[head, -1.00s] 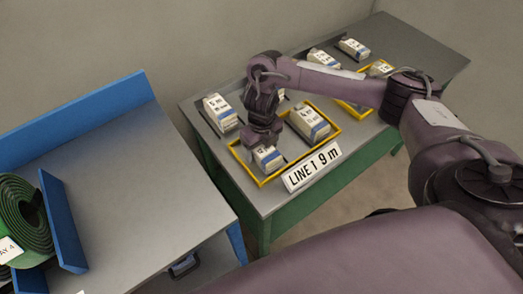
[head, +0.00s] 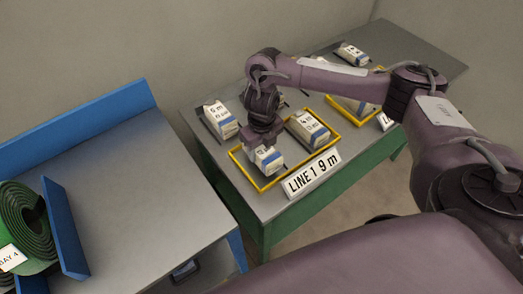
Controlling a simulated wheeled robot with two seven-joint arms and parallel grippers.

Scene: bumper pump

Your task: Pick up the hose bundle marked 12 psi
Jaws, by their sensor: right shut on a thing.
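My right gripper (head: 264,146) points down over the left part of the near yellow-framed tray (head: 241,162). It is shut on a white bundle with a blue band (head: 268,162), whose label is partly hidden by the gripper and too small to read surely. I cannot tell whether the bundle is clear of the tray floor. A second white bundle (head: 308,128), its label seeming to start with 4, lies in the same tray to the right. Another white bundle (head: 220,119), seemingly marked 6 m, lies behind the tray. My left gripper is out of view.
A sign reading LINE 1 9 m (head: 312,173) stands at the front of the green-legged table (head: 215,158). Another yellow tray (head: 345,116) and a white bundle (head: 352,54) are farther right. A blue-walled bench (head: 150,190) with a green roll (head: 30,222) is at left.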

